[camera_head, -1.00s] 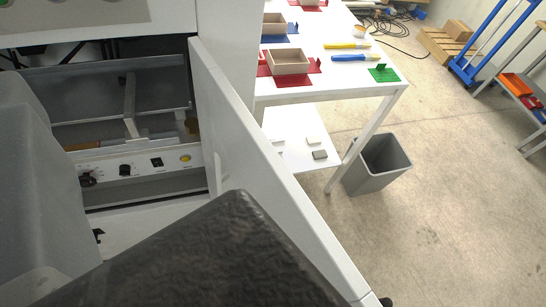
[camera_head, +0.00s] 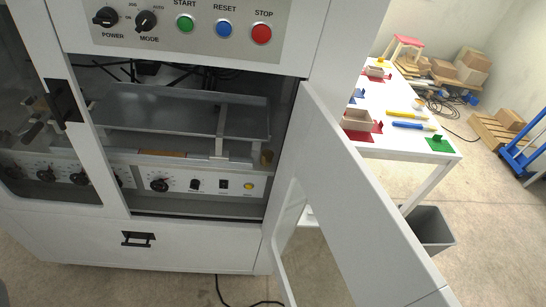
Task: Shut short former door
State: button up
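The short former door (camera_head: 345,205) is a white panel with a window. It hangs open from the right side of the machine's opening and sticks out toward me, reaching the lower right of the view. The machine opening (camera_head: 190,110) beside it shows a metal tray and a strip of knobs inside. My gripper is not in view, so its state and distance from the door are hidden. The door's outer handle does not show.
A glazed door with a black handle (camera_head: 62,101) is at the left of the machine. A button panel (camera_head: 200,24) is above the opening. A white table (camera_head: 400,160) with coloured parts and a grey bin (camera_head: 430,228) stand behind the open door. A black cable (camera_head: 250,302) lies below.

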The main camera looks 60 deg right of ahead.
aim_at(381, 262)
jog(key=u, duration=1.95)
jog(key=k, duration=0.85)
jog(key=z, duration=2.4)
